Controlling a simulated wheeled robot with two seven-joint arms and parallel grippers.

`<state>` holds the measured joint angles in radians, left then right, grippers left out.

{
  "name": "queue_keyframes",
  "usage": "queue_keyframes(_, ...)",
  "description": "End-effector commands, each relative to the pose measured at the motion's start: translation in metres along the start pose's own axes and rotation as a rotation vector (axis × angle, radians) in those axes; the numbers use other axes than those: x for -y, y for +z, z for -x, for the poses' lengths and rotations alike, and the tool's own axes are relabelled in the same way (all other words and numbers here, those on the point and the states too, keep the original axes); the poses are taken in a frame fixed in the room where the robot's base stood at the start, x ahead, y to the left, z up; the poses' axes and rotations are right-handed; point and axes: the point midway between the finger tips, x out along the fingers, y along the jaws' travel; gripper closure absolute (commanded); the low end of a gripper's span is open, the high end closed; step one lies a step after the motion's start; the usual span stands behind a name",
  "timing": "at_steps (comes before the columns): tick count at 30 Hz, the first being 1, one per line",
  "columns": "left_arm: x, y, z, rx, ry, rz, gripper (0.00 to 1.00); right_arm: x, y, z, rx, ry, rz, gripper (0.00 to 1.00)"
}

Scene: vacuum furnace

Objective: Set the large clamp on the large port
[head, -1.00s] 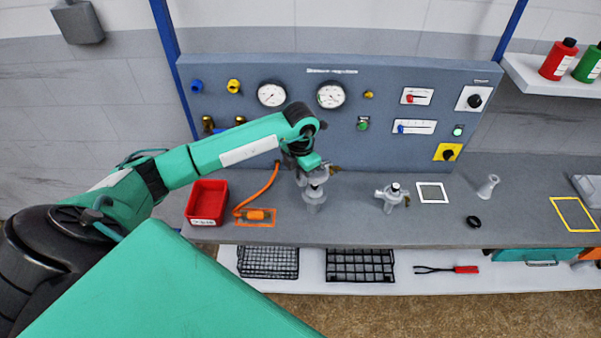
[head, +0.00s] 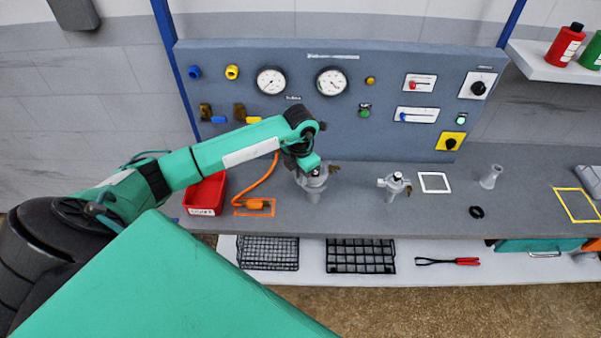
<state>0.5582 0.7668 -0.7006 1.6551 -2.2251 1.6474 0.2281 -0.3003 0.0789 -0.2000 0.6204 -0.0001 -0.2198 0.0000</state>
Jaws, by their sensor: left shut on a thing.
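The large port (head: 313,196) is a grey upright metal cylinder on the bench, left of the smaller port. My left gripper (head: 311,169) is directly over it, pointing down, and shut on the large clamp (head: 318,181). The clamp is a grey metal ring with a brass-coloured wing nut on its right side. It is at the top of the large port. My gripper and wrist hide part of it, so I cannot tell whether it sits fully around the flange. My right gripper is out of view.
A smaller port with a clamp-like fitting (head: 394,186) stands to the right. A red bin (head: 206,194) and an orange cable plug (head: 256,204) are to the left. A black ring (head: 477,212) and grey funnel-shaped part (head: 490,177) lie further right. The gauge panel (head: 350,135) rises behind.

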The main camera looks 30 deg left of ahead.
Motion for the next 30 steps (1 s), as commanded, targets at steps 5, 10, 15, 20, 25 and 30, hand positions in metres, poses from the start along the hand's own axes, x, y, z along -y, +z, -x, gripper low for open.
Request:
queue_keyframes(5,0.000,0.000,-0.010,0.000,-0.001,0.000,1.00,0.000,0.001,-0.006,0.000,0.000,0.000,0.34)
queue_keyframes(10,0.000,0.000,-0.019,0.001,-0.001,0.000,1.00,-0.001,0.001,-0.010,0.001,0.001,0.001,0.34)
queue_keyframes(15,0.000,0.000,-0.027,0.001,-0.001,-0.001,1.00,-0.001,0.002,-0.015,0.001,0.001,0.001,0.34)
queue_keyframes(20,0.000,0.000,-0.036,0.001,0.000,-0.001,1.00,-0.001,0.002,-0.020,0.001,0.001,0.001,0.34)
queue_keyframes(25,0.000,0.000,-0.041,0.001,0.000,-0.001,1.00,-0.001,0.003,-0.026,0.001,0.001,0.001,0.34)
queue_keyframes(30,0.000,0.000,-0.043,0.001,0.000,0.000,1.00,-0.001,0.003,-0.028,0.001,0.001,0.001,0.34)
